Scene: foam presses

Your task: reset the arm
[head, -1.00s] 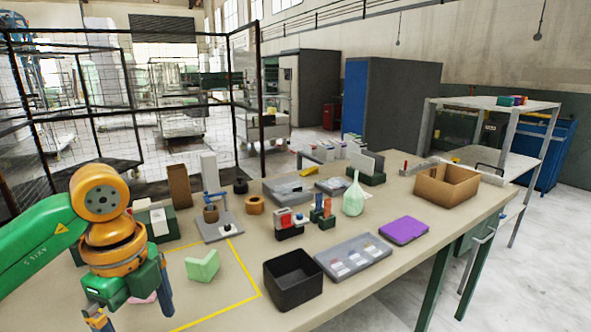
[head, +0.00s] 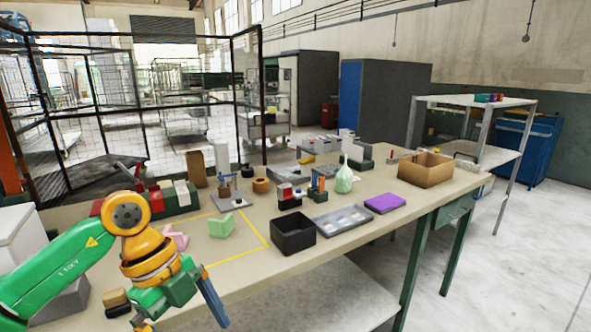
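My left arm comes in from the left in green and orange. Its gripper (head: 182,318) points down near the table's front edge. Its two fingers stand wide apart with nothing visible between them, and the lower part is cut off by the picture's bottom edge. Behind it on the table (head: 345,232) are a pink foam piece (head: 175,238) and a light green foam piece (head: 221,227), the green one inside a yellow taped outline. The gripper is apart from both. My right gripper is not in view.
A black open box (head: 293,236), a grey tray (head: 342,220), a purple pad (head: 385,203) and a cardboard box (head: 426,169) stand to the right. A wire cage (head: 110,110) stands behind the table.

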